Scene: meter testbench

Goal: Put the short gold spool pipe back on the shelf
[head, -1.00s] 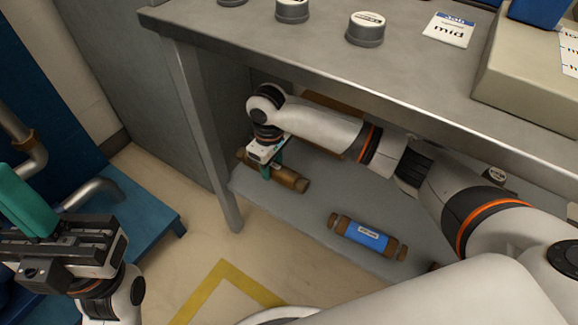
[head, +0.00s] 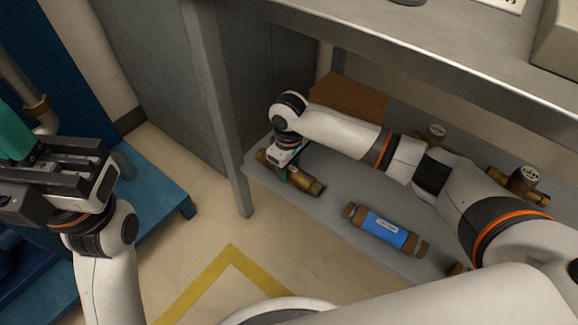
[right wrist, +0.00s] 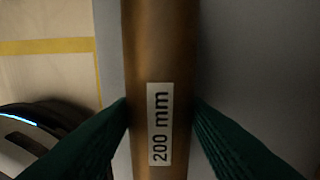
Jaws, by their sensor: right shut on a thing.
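The short gold spool pipe (head: 312,186) is at the left end of the grey lower shelf (head: 335,215), under the bench. My right gripper (head: 285,172) is shut around its middle from above. In the right wrist view the gold pipe (right wrist: 160,50) runs between the two green fingers, which press on both sides beside a "200 mm" label. The pipe is at or just above the shelf surface; I cannot tell whether it touches. My left gripper (head: 20,150) is at the left edge of the head view, away from the shelf, with its jaws partly cut off.
A blue-banded pipe (head: 385,231) lies on the shelf to the right. Brass meters (head: 525,180) and a brown board (head: 348,97) are farther back. The bench leg (head: 225,130) stands close left of my right gripper, and the bench top (head: 400,45) overhangs the arm.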

